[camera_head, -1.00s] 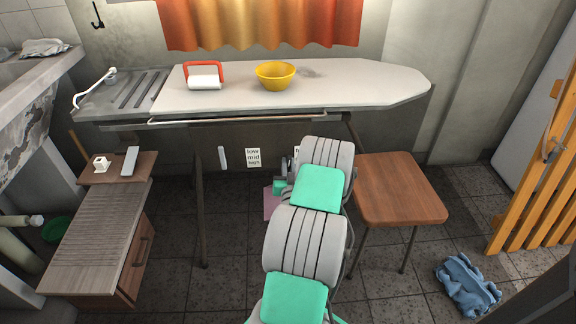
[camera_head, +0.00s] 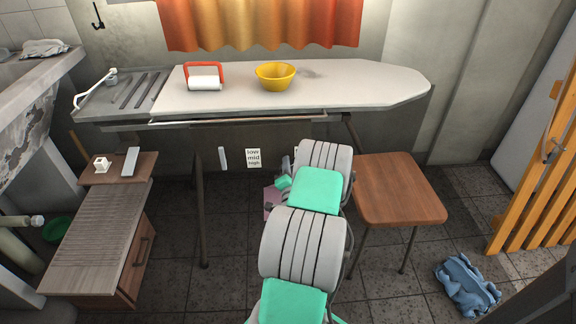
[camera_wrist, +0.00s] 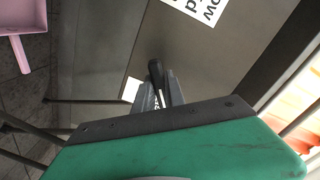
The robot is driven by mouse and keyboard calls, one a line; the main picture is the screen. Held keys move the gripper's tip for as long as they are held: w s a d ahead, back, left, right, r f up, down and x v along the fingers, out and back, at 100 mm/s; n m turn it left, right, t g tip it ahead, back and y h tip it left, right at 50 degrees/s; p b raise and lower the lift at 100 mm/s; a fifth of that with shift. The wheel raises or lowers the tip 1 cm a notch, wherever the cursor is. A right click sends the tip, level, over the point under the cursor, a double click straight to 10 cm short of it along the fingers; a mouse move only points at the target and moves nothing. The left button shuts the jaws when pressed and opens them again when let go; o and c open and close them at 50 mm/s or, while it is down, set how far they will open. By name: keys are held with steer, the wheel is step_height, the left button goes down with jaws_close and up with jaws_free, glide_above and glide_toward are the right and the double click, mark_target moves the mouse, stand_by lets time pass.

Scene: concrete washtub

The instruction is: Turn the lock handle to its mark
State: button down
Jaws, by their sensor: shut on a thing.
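The lock handle (camera_wrist: 155,70) shows in the wrist view as a short black lever in front of a grey panel. My gripper (camera_wrist: 160,92) is shut on it, with one grey finger on each side. The handle's tip stands out past the fingers, and its base is hidden. A white label (camera_wrist: 131,90) shows partly left of the fingers; any mark on it cannot be read. In the head view my gripper (camera_head: 286,167) is small and partly hidden by my arm, which also covers the handle.
A wooden stool (camera_head: 400,190) stands right of my arm. A pink dustpan (camera_wrist: 20,25) lies on the floor. A blue cloth (camera_head: 467,284) lies front right.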

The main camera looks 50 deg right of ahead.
steer(key=m, duration=0.3)
steer(key=shift+d+r+m+p, duration=0.1)
steer(key=shift+r+m+p, duration=0.05)
steer(key=shift+m+p, duration=0.55)
steer(key=shift+m, duration=1.4)
steer(key=c, duration=1.4)
jaws_free()
steer(key=b+v, duration=0.1)
steer(key=v, duration=0.7)
